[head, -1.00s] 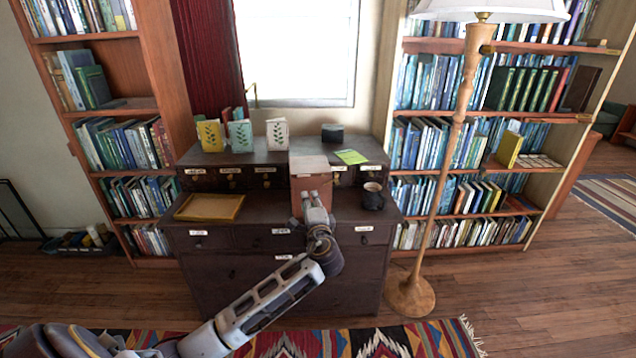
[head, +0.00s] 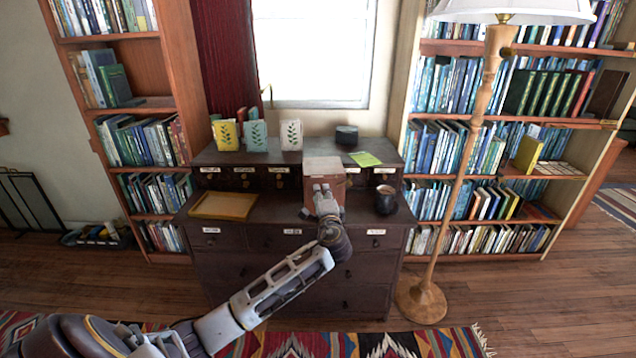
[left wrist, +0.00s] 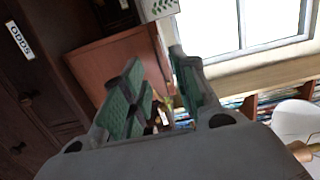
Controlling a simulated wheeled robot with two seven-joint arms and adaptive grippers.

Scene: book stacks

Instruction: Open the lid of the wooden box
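In the left wrist view, a reddish-brown box surface (left wrist: 112,62) fills the space beyond the fingers. The green-padded fingers of the left gripper (left wrist: 160,85) are apart with nothing held between them. I cannot tell whether a fingertip touches the box. My right gripper is not in view.
The dark cabinet (head: 225,240) carries a yellow tray (head: 223,206) left of the box and a dark mug (head: 385,200) close on its right. A floor lamp (head: 462,170) stands to the right.

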